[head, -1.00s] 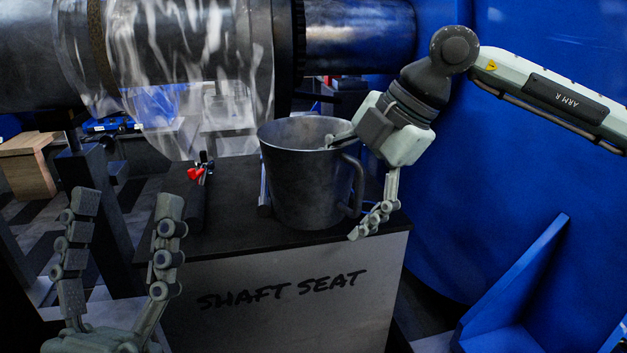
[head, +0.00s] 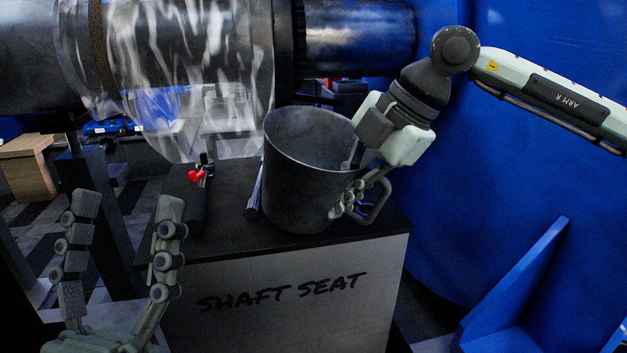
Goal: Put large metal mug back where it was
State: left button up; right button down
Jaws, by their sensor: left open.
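The large metal mug (head: 305,185) is dark grey and stands over the black top of the shaft seat box (head: 225,222). It is tilted, its rim sloping down to the right, its handle (head: 376,205) at right. I cannot tell whether its whole base touches the top. My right gripper (head: 350,180) is shut on the mug's right wall near the handle, one finger inside the rim and the other outside. My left gripper (head: 127,207) is open and empty at lower left, fingers pointing up, apart from the mug.
A red-handled tool (head: 198,178) and a thin metal rod (head: 255,192) lie on the box left of the mug. A big shaft with a clear cover (head: 190,70) hangs close above and behind. A blue wall (head: 510,170) and blue bracket (head: 520,290) bound the right.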

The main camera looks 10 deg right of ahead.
jog(key=shift+s+d+f, duration=0.1)
jog(key=shift+s+f, duration=0.05)
jog(key=shift+f, duration=0.05)
dwell(0.3)
